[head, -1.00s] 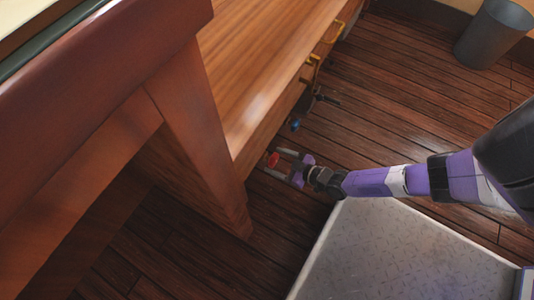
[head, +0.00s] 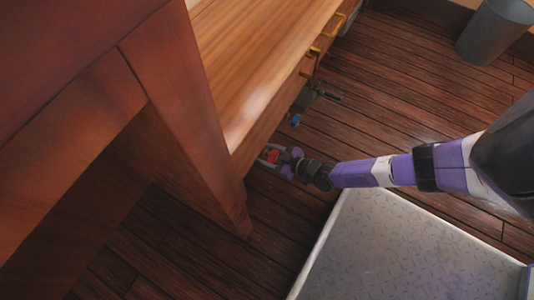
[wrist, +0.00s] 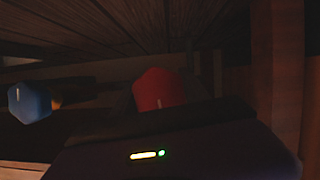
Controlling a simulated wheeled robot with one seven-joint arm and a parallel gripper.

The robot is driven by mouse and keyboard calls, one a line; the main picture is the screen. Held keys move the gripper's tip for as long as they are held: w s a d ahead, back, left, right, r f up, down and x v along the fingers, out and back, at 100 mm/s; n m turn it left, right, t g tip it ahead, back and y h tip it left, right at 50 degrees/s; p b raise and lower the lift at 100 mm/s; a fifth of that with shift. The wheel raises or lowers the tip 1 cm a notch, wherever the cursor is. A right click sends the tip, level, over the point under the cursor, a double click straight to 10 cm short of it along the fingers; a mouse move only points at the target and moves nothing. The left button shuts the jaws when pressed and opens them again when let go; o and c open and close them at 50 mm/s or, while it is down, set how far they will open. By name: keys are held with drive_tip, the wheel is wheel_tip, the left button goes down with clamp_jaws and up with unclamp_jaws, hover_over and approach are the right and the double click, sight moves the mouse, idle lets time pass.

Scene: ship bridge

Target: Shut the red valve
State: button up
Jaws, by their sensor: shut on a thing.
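The red valve (head: 271,156) sits low beside the wooden cabinet, just above the floor. In the wrist view its red handle (wrist: 158,90) shows right in front of my gripper, with its lower part hidden behind the dark gripper body. My gripper (head: 268,155) is at the valve, its fingers on either side of the red handle and shut on it. The fingertips are small in the head view and hidden in the wrist view.
A blue valve (head: 295,120) is close by, farther along the cabinet; it also shows at the left in the wrist view (wrist: 30,102). Yellow handles (head: 313,52) stick out from the cabinet (head: 255,60). A grey bin (head: 494,32) stands at the back right. The plank floor (head: 400,95) between is clear.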

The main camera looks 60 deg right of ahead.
sight(276, 157)
drive_tip(key=shift+m+y, duration=0.3)
drive_tip(key=shift+m, duration=0.2)
idle(0.3)
drive_tip(key=o, duration=1.3)
drive_tip(key=p+v, duration=0.3)
drive_tip(key=v, duration=0.4)
drive_tip(key=shift+s+r, duration=0.15)
drive_tip(key=shift+r, duration=0.05)
drive_tip(key=shift+s, duration=0.2)
